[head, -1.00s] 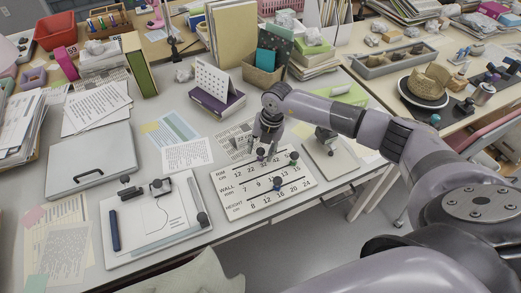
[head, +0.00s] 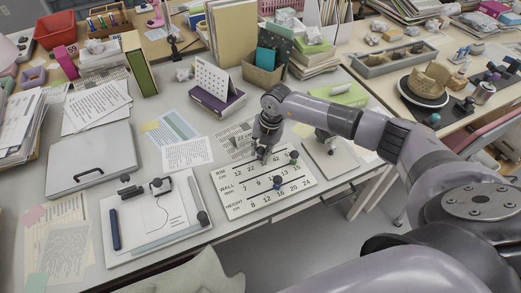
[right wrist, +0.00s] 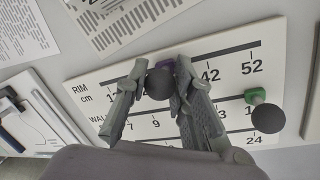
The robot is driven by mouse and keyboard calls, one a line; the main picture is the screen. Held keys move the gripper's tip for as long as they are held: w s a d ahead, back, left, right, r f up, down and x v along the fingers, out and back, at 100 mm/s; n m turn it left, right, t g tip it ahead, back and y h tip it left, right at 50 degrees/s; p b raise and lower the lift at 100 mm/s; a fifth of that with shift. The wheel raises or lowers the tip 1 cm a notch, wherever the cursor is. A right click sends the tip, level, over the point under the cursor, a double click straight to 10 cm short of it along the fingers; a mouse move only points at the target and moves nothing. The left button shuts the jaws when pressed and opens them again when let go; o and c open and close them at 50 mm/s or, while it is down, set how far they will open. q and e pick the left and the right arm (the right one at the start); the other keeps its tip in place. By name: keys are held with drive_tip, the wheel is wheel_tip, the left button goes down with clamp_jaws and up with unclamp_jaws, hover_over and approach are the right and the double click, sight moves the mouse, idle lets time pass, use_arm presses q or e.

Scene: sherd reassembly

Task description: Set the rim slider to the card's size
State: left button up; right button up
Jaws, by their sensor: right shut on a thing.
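The white slider board (head: 234,205) lies flat on the desk, with rows marked RIM, WALL and HEIGHT. It also shows in the right wrist view (right wrist: 272,45). My right gripper (head: 262,157) is over the RIM row. In the right wrist view its fingers (right wrist: 160,84) are shut on the dark round knob of the rim slider (right wrist: 158,83), with a bit of purple beside it. The fingers hide the middle RIM numbers, so the exact setting cannot be read. The green slider (head: 293,156) is on the WALL row and the blue slider (head: 277,182) on the HEIGHT row. My left gripper is out of view.
A drawing board (head: 150,248) with a curved line and a dark pen lies left of the slider board. Printed sheets (head: 187,154) lie behind. A pale board (head: 330,160) is to the right.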

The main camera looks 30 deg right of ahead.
clamp_jaws()
drive_tip(key=a, duration=0.4)
drive_tip(key=shift+w+a, duration=0.15)
drive_tip(key=shift+a, duration=0.2)
drive_tip(key=shift+d, duration=0.1)
drive_tip(key=o, duration=0.9)
unclamp_jaws()
drive_tip(key=shift+o, duration=0.2)
drive_tip(key=shift+r, duration=0.15)
